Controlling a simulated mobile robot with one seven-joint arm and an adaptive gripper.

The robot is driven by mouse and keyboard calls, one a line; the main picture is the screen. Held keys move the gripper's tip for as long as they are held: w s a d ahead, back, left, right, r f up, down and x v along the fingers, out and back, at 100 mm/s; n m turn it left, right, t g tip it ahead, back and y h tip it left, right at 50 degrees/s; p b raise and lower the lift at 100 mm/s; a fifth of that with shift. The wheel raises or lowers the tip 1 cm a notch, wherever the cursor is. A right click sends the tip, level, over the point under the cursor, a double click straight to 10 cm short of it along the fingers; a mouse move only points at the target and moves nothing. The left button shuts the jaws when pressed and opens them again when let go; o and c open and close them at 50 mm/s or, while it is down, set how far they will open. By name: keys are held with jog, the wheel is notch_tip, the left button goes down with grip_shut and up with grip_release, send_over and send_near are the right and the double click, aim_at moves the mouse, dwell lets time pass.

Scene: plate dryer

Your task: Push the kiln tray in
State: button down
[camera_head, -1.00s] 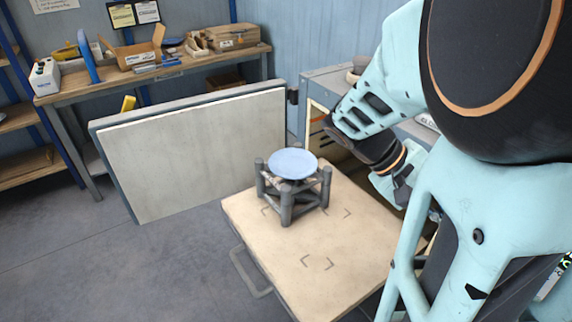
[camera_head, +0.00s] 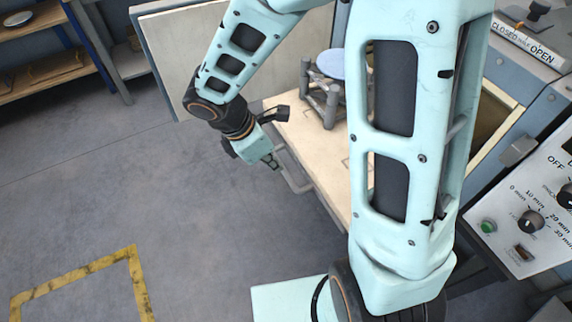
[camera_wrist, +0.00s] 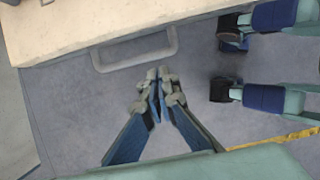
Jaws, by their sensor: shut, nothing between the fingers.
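The kiln tray (camera_head: 327,158) is a cream slab, pulled out of the kiln on the right, partly hidden behind my arm in the head view. Its grey bar handle (camera_head: 292,182) sticks out from the front edge. A grey stand with a pale blue plate (camera_head: 331,64) on top stands on the tray. My gripper (camera_head: 274,164) is shut and empty, just outside the handle. In the wrist view, the tray (camera_wrist: 110,18) and the handle (camera_wrist: 138,60) are beyond my gripper (camera_wrist: 160,80), whose fingertips appear apart from the handle.
The kiln door (camera_head: 180,40) stands open behind the tray, to the left. A control panel (camera_head: 530,215) with dials is on the kiln's front at right. A shelf (camera_head: 60,75) stands at the far left. The floor left of the tray is clear, with yellow marking (camera_head: 85,272).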

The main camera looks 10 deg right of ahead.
jog(key=b, duration=0.2)
send_near(307, 178)
jog(key=f, duration=0.1)
jog(key=a+f, duration=0.1)
jog(key=f, duration=0.1)
jog(key=a+f, duration=0.1)
jog(key=f, duration=0.1)
jog(key=shift+s+a, duration=0.1)
jog(key=shift+s, duration=0.2)
jog(key=d, duration=0.2)
jog(key=w+d, duration=0.1)
jog(key=d, duration=0.1)
jog(key=shift+w, duration=0.2)
